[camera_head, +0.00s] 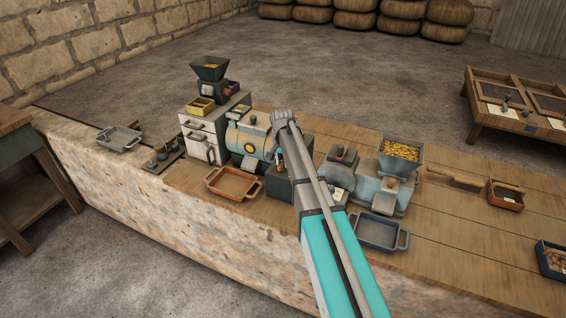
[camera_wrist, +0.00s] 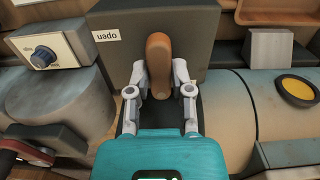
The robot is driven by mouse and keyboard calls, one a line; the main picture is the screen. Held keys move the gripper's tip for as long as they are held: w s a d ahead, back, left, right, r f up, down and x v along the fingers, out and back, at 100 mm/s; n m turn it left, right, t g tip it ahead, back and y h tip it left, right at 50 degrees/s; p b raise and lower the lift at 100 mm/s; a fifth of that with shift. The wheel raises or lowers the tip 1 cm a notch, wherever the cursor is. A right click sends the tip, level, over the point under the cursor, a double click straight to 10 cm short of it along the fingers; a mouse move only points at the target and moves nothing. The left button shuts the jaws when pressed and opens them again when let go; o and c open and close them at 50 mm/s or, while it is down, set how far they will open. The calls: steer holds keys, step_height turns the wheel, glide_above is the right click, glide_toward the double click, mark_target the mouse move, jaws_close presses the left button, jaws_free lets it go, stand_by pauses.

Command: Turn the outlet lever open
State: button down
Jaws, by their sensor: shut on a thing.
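The outlet lever (camera_wrist: 158,48) has a brown rounded grip and stands against a dark box (camera_wrist: 199,32) in the wrist view. A white label reading "open" (camera_wrist: 106,35), upside down in this view, is on the box to the left of the lever. My gripper (camera_wrist: 160,88) has its two fingers on either side of the lever's lower part, shut on it. The lever's base is hidden by my gripper. In the head view my arm covers much of this spot, and the dark box (camera_head: 277,194) shows partly beside it.
A blue-grey drum with a yellow disc (camera_wrist: 298,90) lies to the right in the wrist view, and a dial panel (camera_wrist: 45,55) to the left. On the bench, a brown tray (camera_head: 233,196) and a blue tray (camera_head: 378,246) stand in front of the machines.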

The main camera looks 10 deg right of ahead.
steer(key=shift+m, duration=0.4)
steer(key=m, duration=0.3)
steer(key=shift+m, duration=0.3)
steer(key=m, duration=0.4)
steer(key=shift+s, duration=0.1)
steer(key=m, duration=0.5)
steer(key=shift+m, duration=2.3)
steer(key=c, duration=0.5)
jaws_free()
